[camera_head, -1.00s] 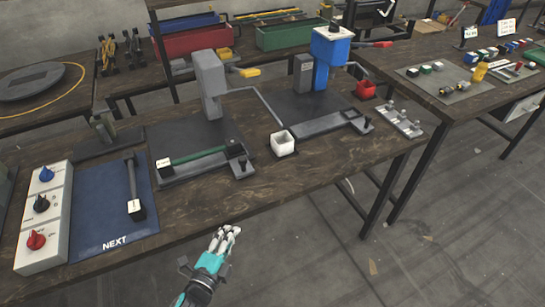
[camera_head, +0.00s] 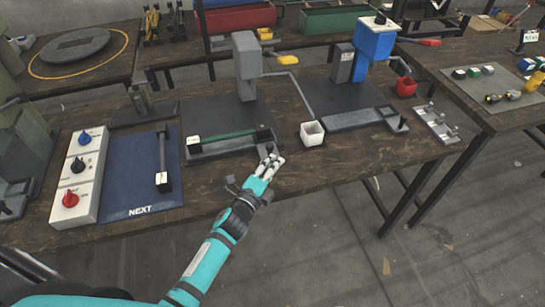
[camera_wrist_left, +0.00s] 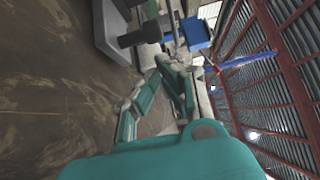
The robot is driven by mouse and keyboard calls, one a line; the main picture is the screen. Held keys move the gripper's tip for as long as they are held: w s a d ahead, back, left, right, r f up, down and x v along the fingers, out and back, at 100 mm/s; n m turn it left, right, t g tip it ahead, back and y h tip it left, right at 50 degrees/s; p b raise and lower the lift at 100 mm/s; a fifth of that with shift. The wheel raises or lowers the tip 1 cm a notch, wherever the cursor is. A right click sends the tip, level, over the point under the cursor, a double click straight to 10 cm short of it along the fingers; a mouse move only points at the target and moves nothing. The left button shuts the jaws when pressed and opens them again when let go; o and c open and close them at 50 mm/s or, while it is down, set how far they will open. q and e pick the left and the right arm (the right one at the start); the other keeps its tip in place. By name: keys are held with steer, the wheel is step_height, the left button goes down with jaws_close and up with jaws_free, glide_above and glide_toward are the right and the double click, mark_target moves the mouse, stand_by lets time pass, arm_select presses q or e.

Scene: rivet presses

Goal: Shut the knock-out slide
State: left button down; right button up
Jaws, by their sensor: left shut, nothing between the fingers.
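My left gripper (camera_head: 272,160) reaches in at the front edge of the bench, shut and empty. Its fingertips are close to the black knob at the right end of the grey slide (camera_head: 215,151) under the grey press (camera_head: 247,66). They partly cover this end, so I cannot tell whether they touch it or how far out the slide stands. A green rod (camera_head: 225,137) lies along the slide, with a dark block at its right end. In the left wrist view the black knob (camera_wrist_left: 130,40) stands on a grey part, just beyond the fingers (camera_wrist_left: 160,80). My right gripper is out of view.
The blue press (camera_head: 373,46) has a similar grey base. A blue mat (camera_head: 125,190) marked NEXT and a control box with knobs (camera_head: 79,178) are at left.

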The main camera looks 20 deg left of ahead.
mark_target(255, 128)
arm_select(q)
steer(key=shift+w+a, duration=0.5)
steer(key=shift+w, duration=0.15)
steer(key=shift+w+a, duration=0.3)
steer(key=shift+w, duration=0.15)
steer(key=w+a+b, duration=0.1)
steer(key=w+a, duration=0.1)
steer(key=w, duration=0.1)
steer(key=w+a+b, duration=0.2)
steer(key=w+a, duration=0.1)
steer(key=w, duration=0.1)
steer(key=w+a+b, duration=0.2)
steer(key=w, duration=0.2)
steer(key=shift+w+a+f, duration=0.1)
steer(key=shift+a, duration=0.2)
steer(key=shift+w+a, duration=0.25)
steer(key=shift+w, duration=0.1)
steer(key=shift+r, duration=0.2)
steer(key=shift+a, duration=0.1)
steer(key=shift+f, duration=0.1)
